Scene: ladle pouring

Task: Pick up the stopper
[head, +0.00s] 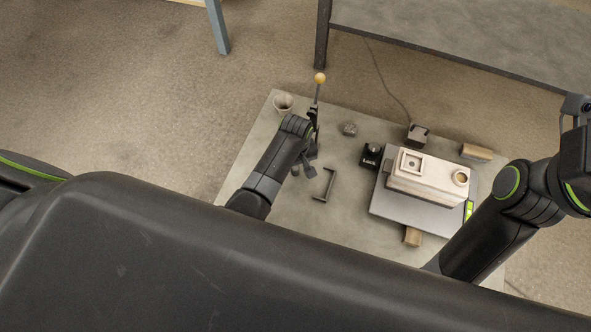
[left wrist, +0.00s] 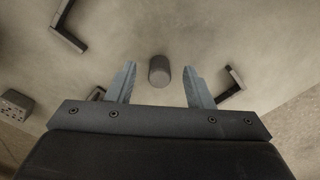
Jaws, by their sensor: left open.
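In the left wrist view a short dark grey cylinder (left wrist: 159,70), which I take for the stopper, stands on the grey surface. It lies between the lines of my left gripper's fingers (left wrist: 159,82), with a gap on both sides. The fingers are open and empty.
A thin stick with a yellow ball (head: 320,78) rises behind my left wrist. A cup (head: 283,102) stands at the back left. A bracket (head: 325,185) lies in front. A pale block mould (head: 428,175) sits on a plate at the right, near a black box (head: 371,155).

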